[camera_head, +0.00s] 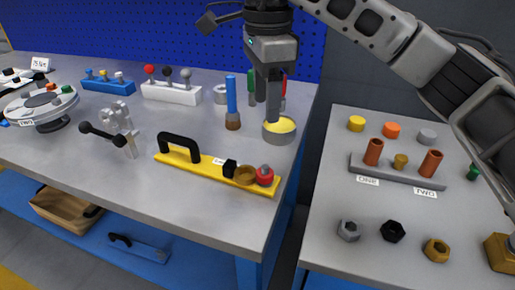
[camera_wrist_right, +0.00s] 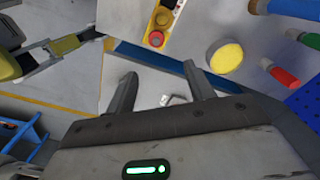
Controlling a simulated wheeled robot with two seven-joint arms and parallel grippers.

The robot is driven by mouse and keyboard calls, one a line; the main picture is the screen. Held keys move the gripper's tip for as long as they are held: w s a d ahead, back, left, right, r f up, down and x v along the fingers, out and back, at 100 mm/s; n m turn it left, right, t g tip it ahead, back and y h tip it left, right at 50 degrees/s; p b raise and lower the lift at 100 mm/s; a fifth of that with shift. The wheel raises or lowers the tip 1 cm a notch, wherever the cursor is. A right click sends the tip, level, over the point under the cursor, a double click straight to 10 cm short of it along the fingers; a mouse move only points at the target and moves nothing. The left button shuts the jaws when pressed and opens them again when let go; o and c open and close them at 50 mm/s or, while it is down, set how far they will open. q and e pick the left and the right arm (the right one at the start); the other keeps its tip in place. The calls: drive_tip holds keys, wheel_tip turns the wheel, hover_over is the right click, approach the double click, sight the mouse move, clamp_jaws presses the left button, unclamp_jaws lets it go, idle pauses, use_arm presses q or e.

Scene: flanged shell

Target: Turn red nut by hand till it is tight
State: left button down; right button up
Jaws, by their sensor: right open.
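The red nut (camera_head: 265,177) sits at the right end of the yellow bar (camera_head: 205,171), with a grey round top showing in its middle. It also shows in the right wrist view (camera_wrist_right: 156,39), near the end of the bar. I cannot tell how tight it is. My right gripper (camera_head: 268,108) is above the bench, up and behind the nut, and touches nothing that I can see. Its two fingers stand apart with nothing held between them in the right wrist view (camera_wrist_right: 160,88).
A brass ring (camera_head: 245,175) and a black nut (camera_head: 230,167) sit beside the red nut. A yellow-topped tin (camera_head: 280,131) and a blue-handled tool (camera_head: 231,97) stand behind. The bench ends just right of the bar; a second table (camera_head: 325,215) lies across a gap.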

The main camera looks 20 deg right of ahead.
sight(265, 172)
drive_tip(key=f, duration=0.5)
drive_tip(key=f+b, duration=0.1)
drive_tip(key=f, duration=0.9)
drive_tip(key=shift+s+f, duration=0.25)
drive_tip(key=shift+s, duration=0.1)
drive_tip(key=c, duration=1)
